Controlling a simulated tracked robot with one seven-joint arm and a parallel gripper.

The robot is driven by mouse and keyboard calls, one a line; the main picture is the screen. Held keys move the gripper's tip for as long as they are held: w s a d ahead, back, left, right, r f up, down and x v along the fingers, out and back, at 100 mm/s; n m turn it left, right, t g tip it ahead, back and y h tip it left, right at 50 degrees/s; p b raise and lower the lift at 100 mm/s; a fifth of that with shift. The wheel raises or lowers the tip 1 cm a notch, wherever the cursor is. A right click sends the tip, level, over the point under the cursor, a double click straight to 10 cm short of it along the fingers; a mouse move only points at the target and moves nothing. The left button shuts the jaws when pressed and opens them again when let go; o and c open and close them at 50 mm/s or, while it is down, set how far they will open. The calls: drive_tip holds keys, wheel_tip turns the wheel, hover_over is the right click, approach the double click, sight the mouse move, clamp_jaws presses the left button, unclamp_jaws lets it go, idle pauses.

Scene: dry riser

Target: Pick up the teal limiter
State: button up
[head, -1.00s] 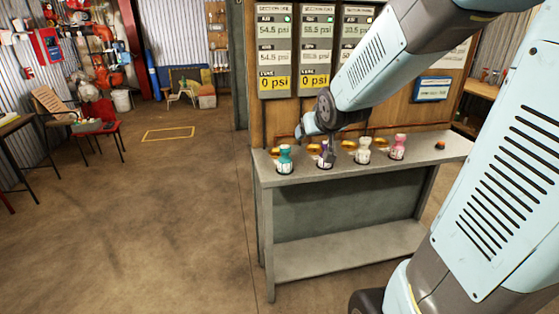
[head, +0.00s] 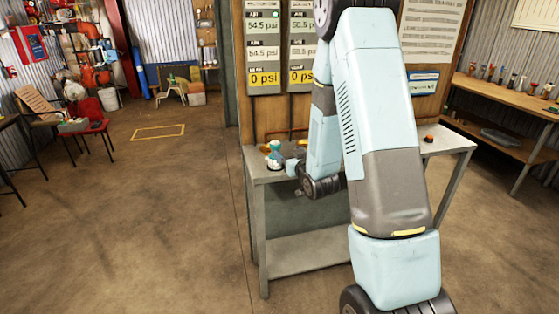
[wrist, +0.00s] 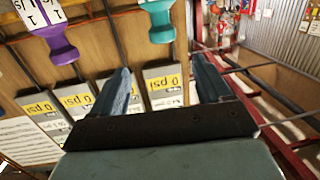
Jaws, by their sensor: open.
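The teal limiter (head: 274,157) stands upright near the left end of the grey bench (head: 258,178) in the head view. In the wrist view the teal limiter (wrist: 159,18) shows at the top edge, partly cut off, beyond the fingertips and apart from them. My gripper (wrist: 160,66) is open, with nothing between its fingers. In the head view my arm's end is just right of the teal limiter and in front of the bench; the fingers are hard to make out there.
A purple limiter (wrist: 59,42) is at the upper left of the wrist view. My arm hides the bench's middle in the head view. Pressure panels (head: 263,50) hang on the board behind. A small orange-and-black item (head: 429,139) lies at the bench's right.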

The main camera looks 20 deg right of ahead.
sight(274, 143)
drive_tip(key=shift+t, duration=0.5)
drive_tip(key=w, duration=0.4)
drive_tip(key=w+a+f, duration=0.1)
drive_tip(key=w, duration=0.4)
drive_tip(key=w+a+f, duration=0.1)
drive_tip(key=w, duration=0.3)
drive_tip(key=shift+w+a, duration=0.15)
drive_tip(key=shift+f, duration=0.1)
clamp_jaws()
idle(0.3)
